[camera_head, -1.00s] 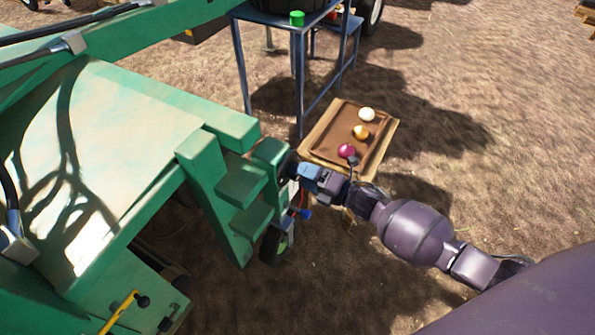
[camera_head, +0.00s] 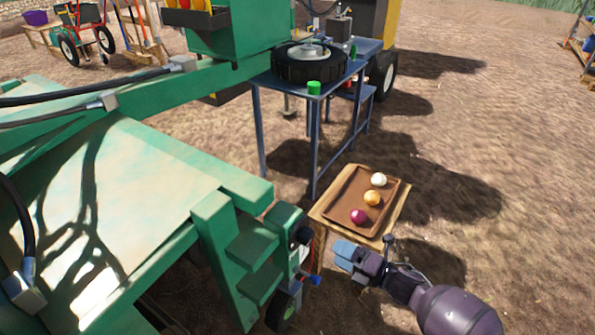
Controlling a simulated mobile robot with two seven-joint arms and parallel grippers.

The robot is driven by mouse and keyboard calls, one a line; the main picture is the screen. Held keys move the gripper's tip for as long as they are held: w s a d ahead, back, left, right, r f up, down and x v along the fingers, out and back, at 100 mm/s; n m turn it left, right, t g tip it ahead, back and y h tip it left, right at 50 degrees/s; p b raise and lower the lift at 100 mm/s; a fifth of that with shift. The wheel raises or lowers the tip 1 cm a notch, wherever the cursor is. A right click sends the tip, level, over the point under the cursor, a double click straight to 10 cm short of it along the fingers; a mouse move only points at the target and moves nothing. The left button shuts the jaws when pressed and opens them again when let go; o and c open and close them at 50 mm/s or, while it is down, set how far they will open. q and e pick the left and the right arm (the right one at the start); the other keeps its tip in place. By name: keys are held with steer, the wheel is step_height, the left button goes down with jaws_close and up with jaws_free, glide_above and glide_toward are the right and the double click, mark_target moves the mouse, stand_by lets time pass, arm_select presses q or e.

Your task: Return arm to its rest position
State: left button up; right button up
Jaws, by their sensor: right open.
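My right arm comes in from the lower right, and its gripper (camera_head: 342,252) is open and empty. It is in front of the near edge of a small wooden table, apart from the things on it. On that table lies a brown tray (camera_head: 340,207) with a white onion (camera_head: 379,180), a yellow-orange onion (camera_head: 372,198) and a red-purple onion (camera_head: 358,216) in a row. My left gripper is not in view.
A green machine (camera_head: 235,252) with a pale flat top and step-like blocks fills the left. Open dirt ground (camera_head: 480,120) lies to the right.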

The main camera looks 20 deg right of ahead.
arm_select(q)
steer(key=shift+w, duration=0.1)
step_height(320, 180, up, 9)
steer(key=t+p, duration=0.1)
steer(key=p, duration=1)
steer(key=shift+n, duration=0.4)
arm_select(e)
steer(key=s+r+m+g+h, duration=0.1)
steer(key=s+r+m+h, duration=0.2)
steer(key=s+m, duration=0.6)
steer(key=s+r+m+g+h, duration=0.1)
steer(key=s+r+m+h, duration=0.2)
steer(key=s+m, duration=0.6)
steer(key=s+r+m+g+h, duration=0.1)
steer(key=s+r+m+h, duration=0.2)
steer(key=s+m, duration=0.6)
steer(key=shift+s+d+r+m+h, duration=0.3)
steer(key=shift+s+d+r+h, duration=0.1)
steer(key=shift+s+h, duration=0.75)
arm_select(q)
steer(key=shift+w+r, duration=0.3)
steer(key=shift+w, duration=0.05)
arm_select(e)
steer(key=shift+s+a, duration=0.1)
